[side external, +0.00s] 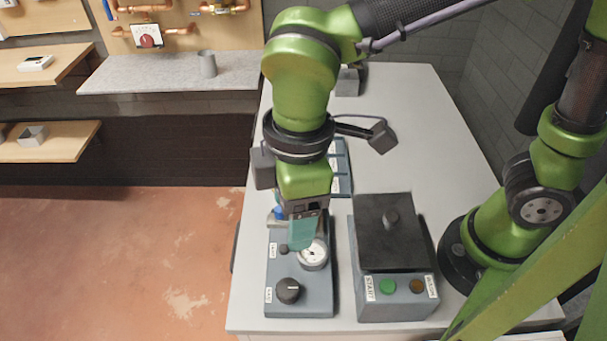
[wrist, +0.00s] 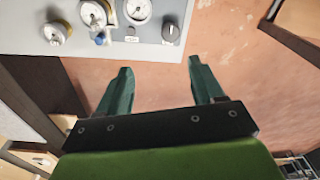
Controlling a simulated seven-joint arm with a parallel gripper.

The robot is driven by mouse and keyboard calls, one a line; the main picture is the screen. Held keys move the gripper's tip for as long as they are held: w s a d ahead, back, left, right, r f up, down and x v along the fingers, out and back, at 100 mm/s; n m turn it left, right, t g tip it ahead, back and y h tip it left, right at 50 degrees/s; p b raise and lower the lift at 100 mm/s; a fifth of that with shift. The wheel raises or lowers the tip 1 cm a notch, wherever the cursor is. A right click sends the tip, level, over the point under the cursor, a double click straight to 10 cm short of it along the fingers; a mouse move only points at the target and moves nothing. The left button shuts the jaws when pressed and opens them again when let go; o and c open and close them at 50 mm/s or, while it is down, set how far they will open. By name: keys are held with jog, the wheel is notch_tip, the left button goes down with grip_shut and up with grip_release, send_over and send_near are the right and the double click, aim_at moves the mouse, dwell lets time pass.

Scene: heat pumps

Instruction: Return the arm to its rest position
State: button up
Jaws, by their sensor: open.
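My gripper (side external: 303,235) is on the green arm, pointing down over the blue-grey control panel (side external: 285,272) in the side view. Its teal fingers overlap the panel's gauge in that view, and I cannot tell the height between them. In the wrist view my gripper (wrist: 158,85) has its two teal fingers well apart with nothing between them. The panel lies beyond the fingertips at the top of that view, with a black knob (wrist: 171,33) and a white gauge (wrist: 137,11).
A grey box with a black lid (side external: 391,240), a green START button (side external: 387,287) and a second button stands right of the panel. The white table (side external: 420,115) is mostly clear behind. Shelves (side external: 170,72) with small items are at the left, above open red floor (side external: 110,260).

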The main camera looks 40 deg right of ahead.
jog(key=w+d+r+m+t, duration=0.1)
jog(key=d+r+m+t, duration=0.1)
jog(key=d+m, duration=0.6)
jog(key=d+r+m+t+y, duration=0.1)
jog(key=d+m+t, duration=0.3)
jog(key=d, duration=1.3)
jog(key=r+m, duration=0.1)
jog(key=m, duration=0.3)
jog(key=shift+w+r+t, duration=0.2)
jog(key=shift+w+t, duration=0.2)
jog(key=shift+a, duration=0.1)
